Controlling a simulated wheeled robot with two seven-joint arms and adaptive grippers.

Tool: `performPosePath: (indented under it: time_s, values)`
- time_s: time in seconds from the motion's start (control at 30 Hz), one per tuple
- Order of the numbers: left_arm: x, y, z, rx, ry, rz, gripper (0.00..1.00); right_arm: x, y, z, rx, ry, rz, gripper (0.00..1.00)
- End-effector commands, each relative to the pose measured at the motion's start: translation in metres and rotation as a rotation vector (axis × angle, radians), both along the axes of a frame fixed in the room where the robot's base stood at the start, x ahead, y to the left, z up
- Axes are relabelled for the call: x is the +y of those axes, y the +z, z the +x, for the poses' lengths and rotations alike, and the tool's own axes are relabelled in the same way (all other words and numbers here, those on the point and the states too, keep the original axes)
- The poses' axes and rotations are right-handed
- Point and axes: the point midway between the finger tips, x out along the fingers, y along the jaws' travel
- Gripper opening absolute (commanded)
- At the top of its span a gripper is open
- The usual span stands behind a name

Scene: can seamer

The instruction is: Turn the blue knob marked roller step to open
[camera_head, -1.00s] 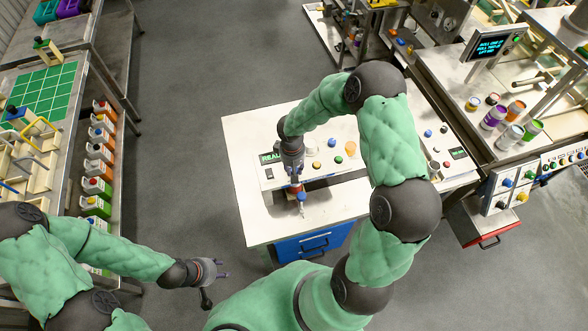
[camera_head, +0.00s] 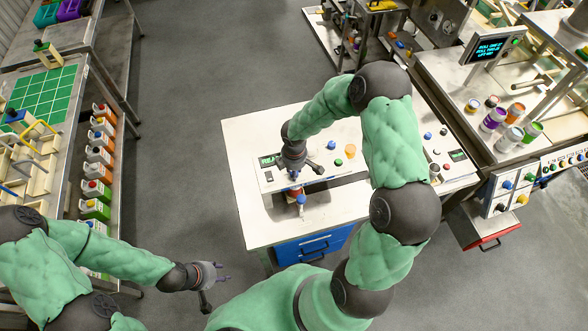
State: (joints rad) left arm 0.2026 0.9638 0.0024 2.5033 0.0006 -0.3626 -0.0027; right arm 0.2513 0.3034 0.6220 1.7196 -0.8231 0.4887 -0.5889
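A white bench with a raised control panel (camera_head: 362,172) carries several coloured knobs. One blue knob (camera_head: 331,145) is clear on its top, and another blue knob (camera_head: 428,135) lies farther right. No label is readable, so I cannot tell which knob is marked roller step. My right gripper (camera_head: 294,172) points down over the panel's left end, beside a small display. Its fingertips are small and partly hidden, with something blue at them; I cannot tell whether they touch or grip a knob. My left gripper (camera_head: 227,274) is open and empty over the floor, left of the bench.
A blue-and-white upright item (camera_head: 301,199) stands just in front of the panel. Blue drawers (camera_head: 315,244) are under the bench. A machine with a screen (camera_head: 491,46) and several cans stands right. A rack with bottles (camera_head: 95,190) is left, with free floor between.

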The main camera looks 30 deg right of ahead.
Motion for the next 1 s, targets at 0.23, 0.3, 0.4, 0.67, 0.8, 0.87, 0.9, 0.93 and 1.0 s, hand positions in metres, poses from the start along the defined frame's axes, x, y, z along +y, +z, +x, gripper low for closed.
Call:
performPosePath:
  time_s: [0.23, 0.3, 0.4, 0.67, 0.8, 0.87, 0.9, 0.93, 1.0]
  values:
    - [0.000, 0.011, 0.000, 0.000, 0.000, 0.000, 0.40, 0.000, 0.001, -0.001, 0.002, 0.212, 0.001, 0.00]
    - [0.000, 0.014, 0.000, 0.000, 0.000, 0.000, 0.40, 0.000, 0.001, -0.001, 0.003, 0.265, 0.001, 0.00]
    - [0.000, 0.017, 0.000, 0.000, 0.000, 0.000, 0.40, 0.000, 0.001, -0.001, 0.003, 0.330, 0.001, 0.00]
    - [0.000, 0.023, 0.000, 0.000, 0.000, 0.000, 0.40, -0.001, 0.000, -0.001, 0.002, 0.442, 0.001, 0.00]
    - [0.000, 0.024, 0.000, 0.000, 0.000, 0.000, 0.40, -0.001, 0.000, -0.001, 0.002, 0.470, 0.001, 0.00]
    - [0.000, 0.024, 0.000, 0.000, 0.000, 0.000, 0.40, -0.001, 0.000, -0.001, 0.002, 0.477, 0.001, 0.00]
    - [0.000, 0.024, 0.000, 0.000, 0.000, 0.000, 0.40, -0.001, -0.001, -0.001, 0.002, 0.481, 0.000, 0.00]
    - [0.000, 0.024, 0.000, 0.000, 0.000, 0.000, 0.40, -0.001, -0.001, -0.001, 0.002, 0.482, 0.000, 0.00]
    - [0.000, 0.024, 0.000, 0.000, 0.000, 0.000, 0.40, -0.001, -0.001, -0.001, 0.002, 0.484, 0.000, 0.00]
